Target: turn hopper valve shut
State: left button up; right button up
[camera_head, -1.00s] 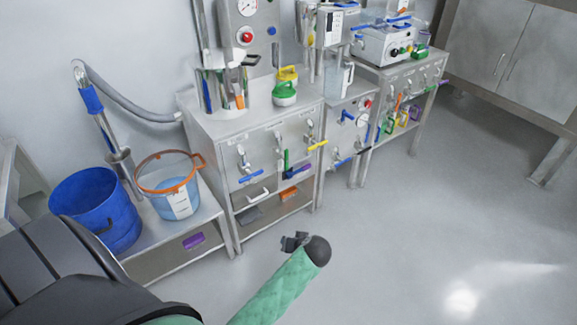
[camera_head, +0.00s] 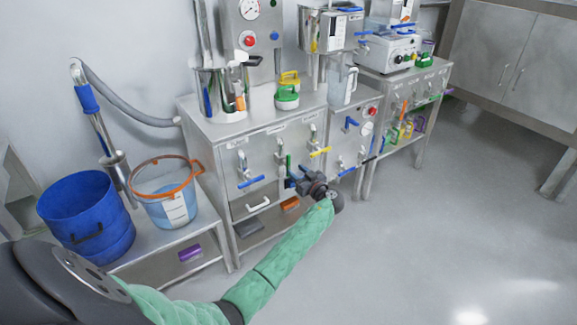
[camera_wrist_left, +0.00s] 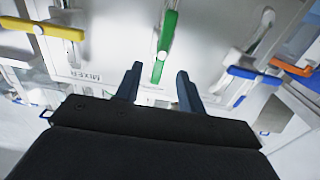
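Three lever valves are on the front of the left steel cabinet: a blue-handled valve (camera_head: 251,182), a green-handled valve (camera_head: 288,163) and a yellow-handled valve (camera_head: 320,152). I cannot read which is the hopper valve. The green handle stands upright; the blue and yellow ones lie crosswise. My left gripper (camera_head: 298,180) is in front of the cabinet, just below the green handle. In the left wrist view its two dark fingers (camera_wrist_left: 158,88) are apart and empty, with the green handle (camera_wrist_left: 165,46) beyond the gap between them. My right gripper is not in view.
The yellow handle (camera_wrist_left: 42,29) and blue handle (camera_wrist_left: 254,76) flank the green one in the wrist view. A blue bucket (camera_head: 86,217) and an orange-rimmed bucket (camera_head: 168,196) stand on a low bench at left. The floor at right is clear.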

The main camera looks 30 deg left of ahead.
aim_at(289, 165)
pick_arm(q)
jog(key=shift+p+x, duration=0.3)
jog(key=shift+x, duration=2.85)
jog(key=shift+c, duration=0.2)
grip_shut()
